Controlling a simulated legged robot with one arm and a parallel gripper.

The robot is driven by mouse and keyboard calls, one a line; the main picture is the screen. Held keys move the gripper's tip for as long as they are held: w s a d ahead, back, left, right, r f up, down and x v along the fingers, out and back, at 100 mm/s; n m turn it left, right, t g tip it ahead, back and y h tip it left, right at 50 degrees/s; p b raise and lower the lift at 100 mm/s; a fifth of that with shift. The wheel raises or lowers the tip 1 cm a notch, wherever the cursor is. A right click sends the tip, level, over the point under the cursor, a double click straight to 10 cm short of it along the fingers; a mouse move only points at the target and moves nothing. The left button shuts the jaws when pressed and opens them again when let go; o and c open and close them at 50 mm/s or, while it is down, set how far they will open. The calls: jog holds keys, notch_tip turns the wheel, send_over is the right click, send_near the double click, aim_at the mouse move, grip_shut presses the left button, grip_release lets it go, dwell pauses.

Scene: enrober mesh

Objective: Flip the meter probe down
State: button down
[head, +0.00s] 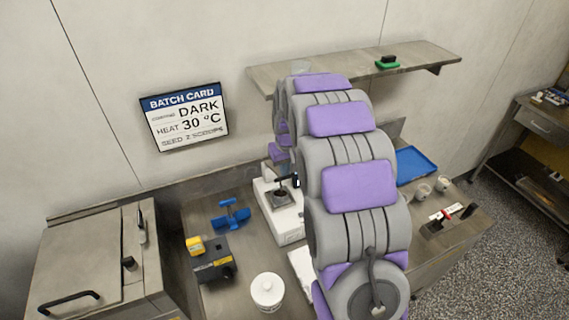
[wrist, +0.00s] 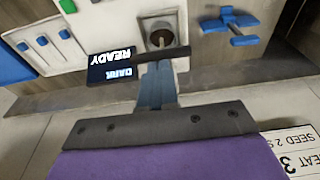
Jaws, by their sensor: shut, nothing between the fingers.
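The white meter (head: 281,217) stands on the bench, partly hidden behind my arm. It also shows in the wrist view (wrist: 182,55), with a dark display (wrist: 110,66) reading READY and DARK. A round dark well (wrist: 160,36) sits in its top, with a thin piece over or in it. That may be the probe, but its pose is hard to tell. In the head view a dark part (head: 288,180) rises above the well. Contact cannot be told.
A blue tool (head: 231,215), a yellow-and-black device (head: 212,259) and a white jar (head: 267,291) stand left and in front of the meter. A shelf (head: 345,72) hangs on the wall behind my arm. A blue tray (head: 415,164) and small cups (head: 423,191) are right.

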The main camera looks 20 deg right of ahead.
jog(key=s+f+t+b, duration=0.3)
jog(key=f+b, duration=0.1)
jog(key=f, duration=0.3)
jog(key=shift+s+f+t, duration=0.2)
jog(key=shift+f+t, duration=0.2)
jog(key=shift+s+f, duration=0.1)
dwell(0.4)
